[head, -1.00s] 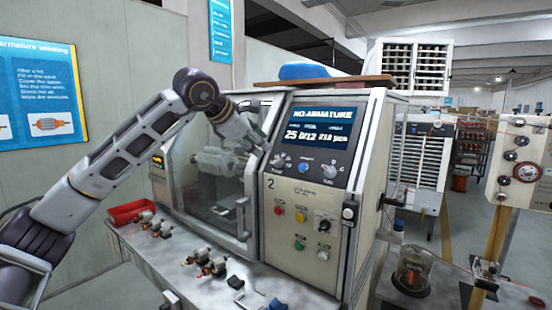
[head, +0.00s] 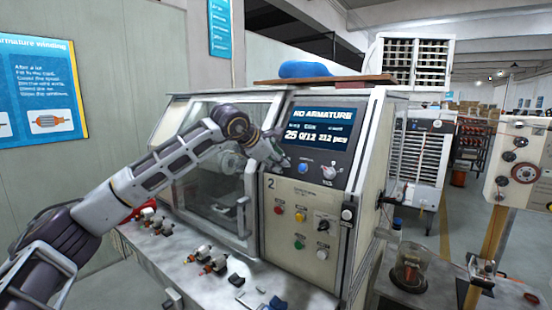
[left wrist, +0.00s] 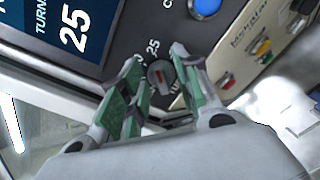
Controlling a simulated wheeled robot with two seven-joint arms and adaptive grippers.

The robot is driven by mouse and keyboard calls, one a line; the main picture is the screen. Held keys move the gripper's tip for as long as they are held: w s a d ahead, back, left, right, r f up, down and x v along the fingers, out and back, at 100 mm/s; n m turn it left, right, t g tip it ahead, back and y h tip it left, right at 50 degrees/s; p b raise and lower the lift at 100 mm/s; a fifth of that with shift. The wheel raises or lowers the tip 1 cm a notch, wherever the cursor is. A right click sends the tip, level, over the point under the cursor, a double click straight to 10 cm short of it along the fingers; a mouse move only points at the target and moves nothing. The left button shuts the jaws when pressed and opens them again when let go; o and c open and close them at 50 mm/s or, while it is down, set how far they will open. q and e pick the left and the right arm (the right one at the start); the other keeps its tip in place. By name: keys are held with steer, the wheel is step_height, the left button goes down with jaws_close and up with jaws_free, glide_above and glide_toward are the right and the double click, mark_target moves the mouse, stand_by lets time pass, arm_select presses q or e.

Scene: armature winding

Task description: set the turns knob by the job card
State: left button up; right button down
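My left gripper (left wrist: 158,68) is open, with one green-padded finger on each side of the knob; small gaps seem to show between pads and knob. In the head view my left gripper (head: 276,149) is at the panel's left edge and hides the knob. The display (head: 319,128) reads "NO ARMATURE" and "25". The left wrist view shows part of this display (left wrist: 60,35). My right gripper is out of view.
A blue button (head: 303,168) and another knob (head: 328,171) sit right of my gripper. Coloured buttons (head: 300,216) are below. The glass door (head: 213,190) is left of the panel. Several armatures (head: 207,262) lie on the bench. A wall poster (head: 43,95) hangs at left.

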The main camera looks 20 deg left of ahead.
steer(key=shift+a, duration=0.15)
arm_select(q)
steer(key=c, duration=0.7)
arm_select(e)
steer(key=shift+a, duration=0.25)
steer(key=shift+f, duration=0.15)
